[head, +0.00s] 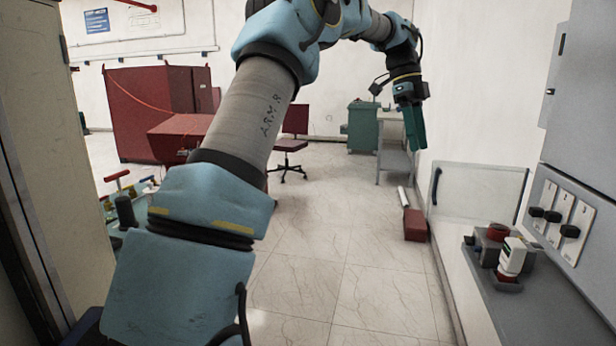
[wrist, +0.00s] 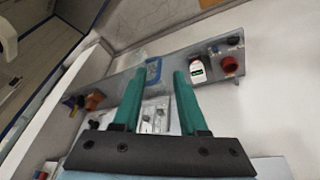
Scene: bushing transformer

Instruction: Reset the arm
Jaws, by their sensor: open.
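My gripper (head: 414,128) hangs from the end of my raised arm at the upper right of the head view, with its green fingers pointing down. In the wrist view my gripper (wrist: 164,72) shows two green fingers standing apart with nothing between them. It touches nothing in either view. My arm bends up from the bottom left of the head view and over towards the right wall.
A grey shelf (head: 530,318) at the right holds a white device (head: 511,257) and a red-topped part (head: 497,232). A switch panel (head: 553,222) is above it. A red box (head: 415,225) and a chair (head: 292,143) stand on open tiled floor.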

